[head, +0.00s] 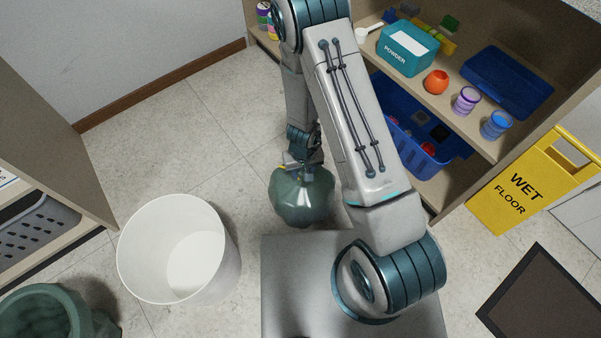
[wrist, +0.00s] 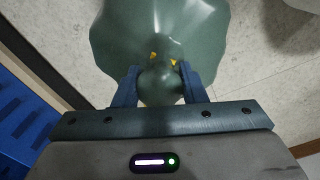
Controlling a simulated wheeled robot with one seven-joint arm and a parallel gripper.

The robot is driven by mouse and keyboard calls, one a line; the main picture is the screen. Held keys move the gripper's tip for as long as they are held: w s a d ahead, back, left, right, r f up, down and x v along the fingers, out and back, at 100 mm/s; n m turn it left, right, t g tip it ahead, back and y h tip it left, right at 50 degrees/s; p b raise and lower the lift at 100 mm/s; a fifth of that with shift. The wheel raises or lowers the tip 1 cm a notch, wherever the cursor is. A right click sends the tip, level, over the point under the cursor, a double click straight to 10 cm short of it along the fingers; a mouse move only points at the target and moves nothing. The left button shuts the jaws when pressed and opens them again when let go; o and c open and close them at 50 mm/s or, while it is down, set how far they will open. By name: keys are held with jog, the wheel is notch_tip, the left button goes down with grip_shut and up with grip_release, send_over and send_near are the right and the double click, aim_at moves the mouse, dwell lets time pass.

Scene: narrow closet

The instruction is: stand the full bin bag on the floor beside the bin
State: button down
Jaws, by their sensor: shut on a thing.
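The full bin bag (head: 303,200) is dark green with a gathered neck and hangs upright below my gripper (head: 303,163) in the head view. In the wrist view my gripper (wrist: 162,88) is shut on the neck of the bag (wrist: 160,35), with a blue finger on each side and yellow tie ends showing. I cannot tell whether the bag's bottom touches the floor. The white bin (head: 215,275) stands empty on the floor to the left of the bag, with a gap between them.
A dark green lined bin (head: 45,310) stands at the lower left by a shelf with a grey basket (head: 40,230). On the right are a shelf with a blue basket (head: 425,150) and a yellow wet floor sign (head: 520,190). Floor between bin and bag is clear.

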aim_at(303, 187)
jog(key=shift+a+f+b, duration=0.15)
jog(key=shift+f+b, duration=0.75)
jog(key=shift+f, duration=0.15)
jog(key=shift+a+f+b, duration=0.1)
jog(key=shift+f+b, duration=0.75)
jog(key=shift+f, duration=0.15)
jog(key=shift+r, duration=0.1)
jog(key=c, duration=0.9)
grip_release()
jog(key=shift+s, duration=0.1)
